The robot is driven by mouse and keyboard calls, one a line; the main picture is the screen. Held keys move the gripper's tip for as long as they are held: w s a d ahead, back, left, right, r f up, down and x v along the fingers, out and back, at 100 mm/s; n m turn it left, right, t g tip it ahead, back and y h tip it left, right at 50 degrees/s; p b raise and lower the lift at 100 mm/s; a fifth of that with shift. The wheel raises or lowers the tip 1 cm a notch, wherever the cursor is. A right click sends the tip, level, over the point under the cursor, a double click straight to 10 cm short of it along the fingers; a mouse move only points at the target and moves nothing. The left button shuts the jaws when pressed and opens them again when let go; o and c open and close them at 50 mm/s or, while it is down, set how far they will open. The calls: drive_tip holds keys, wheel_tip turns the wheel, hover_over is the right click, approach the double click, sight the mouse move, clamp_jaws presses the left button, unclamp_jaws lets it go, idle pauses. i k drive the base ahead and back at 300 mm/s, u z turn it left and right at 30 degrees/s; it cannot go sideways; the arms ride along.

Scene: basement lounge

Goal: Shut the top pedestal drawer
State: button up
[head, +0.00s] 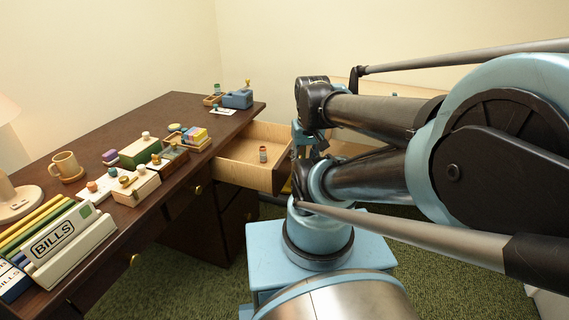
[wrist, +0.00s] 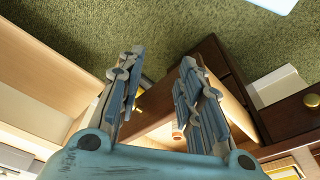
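The top pedestal drawer (head: 236,158) is pulled out from the dark brown desk (head: 120,110), showing its pale wood inside. A small jar-like item (head: 263,154) stands in it. My gripper is mostly hidden behind my arm in the head view, near the drawer's outer end. In the wrist view my gripper (wrist: 160,82) has its two blue-grey fingers spread apart with nothing held between them. Pale wood of what looks like the drawer (wrist: 158,132) shows beyond and between the fingers. A brass knob (wrist: 140,101) shows beside the left finger. I cannot tell whether the fingers touch the drawer.
The desktop holds a mug (head: 66,165), a BILLS file box (head: 70,245), small blocks and a blue dispenser (head: 238,98). Pale wood furniture (head: 346,148) stands behind my arm. Green carpet (head: 160,285) covers the floor.

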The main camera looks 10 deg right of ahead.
sight(238, 162)
drive_tip(key=z, duration=0.8)
drive_tip(key=k, duration=1.95)
drive_tip(key=u, duration=0.4)
drive_tip(key=i, duration=1)
